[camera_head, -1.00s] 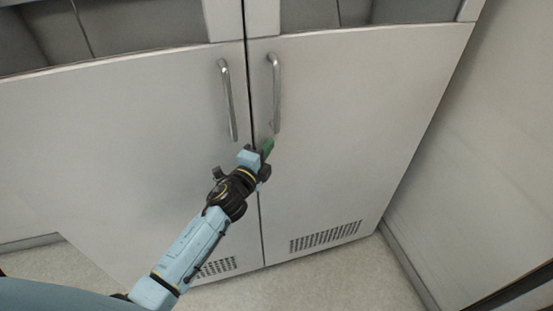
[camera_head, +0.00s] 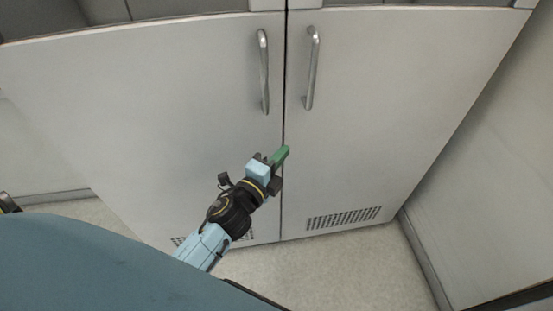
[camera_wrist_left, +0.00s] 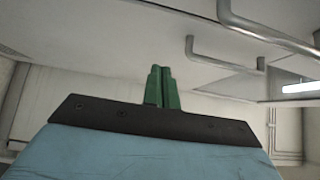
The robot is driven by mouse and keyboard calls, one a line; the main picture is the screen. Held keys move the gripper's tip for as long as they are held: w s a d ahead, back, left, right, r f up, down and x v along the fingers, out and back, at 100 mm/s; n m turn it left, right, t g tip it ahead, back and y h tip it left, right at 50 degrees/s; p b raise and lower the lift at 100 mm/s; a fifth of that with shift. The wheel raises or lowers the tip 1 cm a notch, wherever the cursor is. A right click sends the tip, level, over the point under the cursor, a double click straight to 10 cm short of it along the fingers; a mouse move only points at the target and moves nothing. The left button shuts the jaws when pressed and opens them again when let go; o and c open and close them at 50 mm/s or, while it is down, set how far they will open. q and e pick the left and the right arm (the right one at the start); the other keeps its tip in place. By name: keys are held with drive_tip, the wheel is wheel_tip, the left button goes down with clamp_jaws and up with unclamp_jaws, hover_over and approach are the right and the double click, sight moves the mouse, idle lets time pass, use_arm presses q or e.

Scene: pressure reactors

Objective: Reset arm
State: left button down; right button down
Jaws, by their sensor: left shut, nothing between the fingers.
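My left gripper (camera_head: 281,156) is in front of the closed cabinet doors, below the two handles and near the seam between the doors. Its green fingers are shut with nothing between them, and they also show together in the left wrist view (camera_wrist_left: 162,88). The left handle (camera_head: 264,72) and the right handle (camera_head: 311,68) are upright metal bars. The gripper is apart from both. My right gripper is not in view.
The left door (camera_head: 150,110) and right door (camera_head: 400,100) are pale and flat. A vent grille (camera_head: 343,218) is low on the right door. A wall (camera_head: 480,170) stands at the right. The floor (camera_head: 350,265) in front is clear.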

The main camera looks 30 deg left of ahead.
use_arm(q)
drive_tip(key=shift+s+a, duration=0.15)
drive_tip(key=shift+s, duration=0.65)
drive_tip(key=shift+f, duration=0.1)
drive_tip(key=s+f+n+g, duration=0.3)
drive_tip(key=s+f, duration=0.2)
drive_tip(key=f, duration=0.6)
drive_tip(key=s+a+f+n+g+y, duration=0.1)
drive_tip(key=s+f+n+g, duration=0.3)
drive_tip(key=f, duration=0.7)
drive_tip(key=s+f+n+g, duration=0.2)
drive_tip(key=s+f, duration=0.4)
drive_tip(key=f, duration=0.4)
drive_tip(key=s+a+f+n+g, duration=0.1)
drive_tip(key=s+f+n+g, duration=0.3)
drive_tip(key=s, duration=0.8)
drive_tip(key=s+a+f+n+g, duration=0.2)
drive_tip(key=s+f+n+g, duration=0.1)
drive_tip(key=s+f, duration=0.6)
drive_tip(key=s+g, duration=0.1)
drive_tip(key=s, duration=0.3)
drive_tip(key=shift+a+f+n+y, duration=0.15)
drive_tip(key=shift+a+n+y, duration=0.05)
drive_tip(key=shift+n+y, duration=0.2)
